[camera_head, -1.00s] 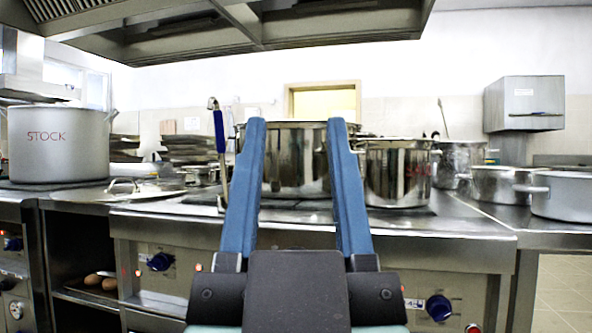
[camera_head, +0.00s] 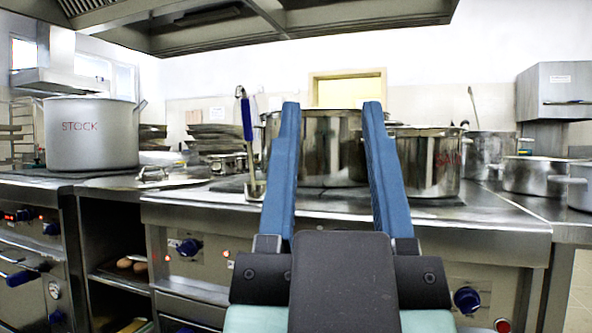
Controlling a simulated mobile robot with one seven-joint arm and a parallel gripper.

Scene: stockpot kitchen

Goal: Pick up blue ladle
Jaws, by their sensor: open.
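The blue ladle (camera_head: 247,117) stands upright, with a blue handle, a hooked top and a metal shaft running down to the stove top. It is just left of my gripper's left finger, in front of the cooking area. My gripper (camera_head: 333,106) is open and empty, its two long blue fingers pointing forward toward a large shiny pot (camera_head: 331,147). The ladle is outside the fingers.
A big pot marked STOCK (camera_head: 91,133) stands at the left. A steel pot (camera_head: 425,160) and other pots (camera_head: 534,175) stand at the right. The stove's front edge (camera_head: 480,228) and knobs lie close ahead. A hood (camera_head: 300,22) hangs above.

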